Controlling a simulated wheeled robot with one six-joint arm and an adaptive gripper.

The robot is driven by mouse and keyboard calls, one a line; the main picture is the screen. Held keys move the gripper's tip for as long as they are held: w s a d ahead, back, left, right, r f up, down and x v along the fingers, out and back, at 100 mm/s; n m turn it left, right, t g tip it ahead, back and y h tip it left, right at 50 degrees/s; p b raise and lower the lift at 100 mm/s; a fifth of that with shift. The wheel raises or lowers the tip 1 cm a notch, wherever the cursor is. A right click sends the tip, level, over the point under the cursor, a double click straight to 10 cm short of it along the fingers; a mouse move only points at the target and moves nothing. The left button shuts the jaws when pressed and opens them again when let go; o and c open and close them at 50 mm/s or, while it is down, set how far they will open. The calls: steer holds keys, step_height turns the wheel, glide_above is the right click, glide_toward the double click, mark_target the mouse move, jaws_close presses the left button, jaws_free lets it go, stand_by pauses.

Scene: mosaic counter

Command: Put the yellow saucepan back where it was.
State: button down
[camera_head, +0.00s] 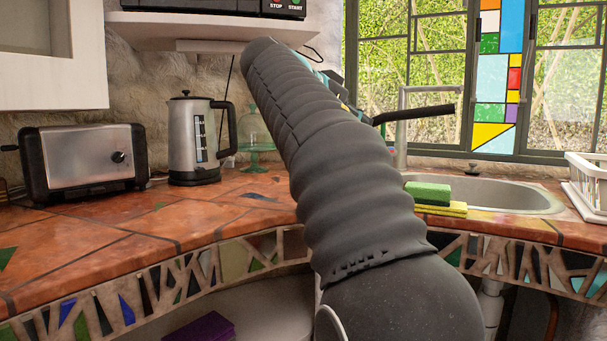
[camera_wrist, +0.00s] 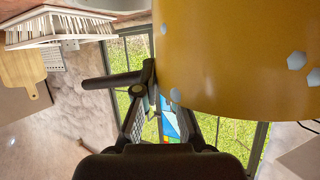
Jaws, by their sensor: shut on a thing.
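The yellow saucepan (camera_wrist: 235,55) fills the upper right of the wrist view, very close to the camera. Its side is yellow with pale hexagonal spots. A dark handle (camera_wrist: 112,80) sticks out to the left in that view. My gripper (camera_wrist: 152,90) is shut on the saucepan; the exact contact is hard to make out. In the head view the dark handle (camera_head: 415,113) shows to the right of my arm, in front of the window. The saucepan's body and most of my gripper are hidden behind my arm there.
The tiled counter (camera_head: 110,232) holds a toaster (camera_head: 85,160), a kettle (camera_head: 193,140) and a green glass stand (camera_head: 256,140). The sink (camera_head: 490,197) lies right, with a tap (camera_head: 402,130), sponges (camera_head: 430,193) and a dish rack (camera_head: 588,185). A shelf (camera_head: 190,33) hangs above.

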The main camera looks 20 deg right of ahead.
steer(key=w+a+f, duration=0.1)
steer(key=w+f, duration=0.1)
steer(key=w, duration=0.1)
steer(key=w+a+f, duration=0.2)
steer(key=w, duration=0.2)
steer(key=w+a+f, duration=0.2)
steer(key=w, duration=0.1)
steer(key=shift+w+f, duration=0.3)
steer(key=shift+w, duration=0.05)
steer(key=shift+f+b, duration=0.45)
steer(key=shift+f, duration=1.55)
steer(key=c, duration=1.6)
jaws_free()
steer(key=shift+f, duration=0.2)
steer(key=shift+c, duration=0.2)
steer(key=o, duration=0.4)
steer(key=shift+c, duration=0.2)
steer(key=shift+r, duration=0.15)
steer(key=p+v, duration=0.1)
steer(key=v, duration=1.1)
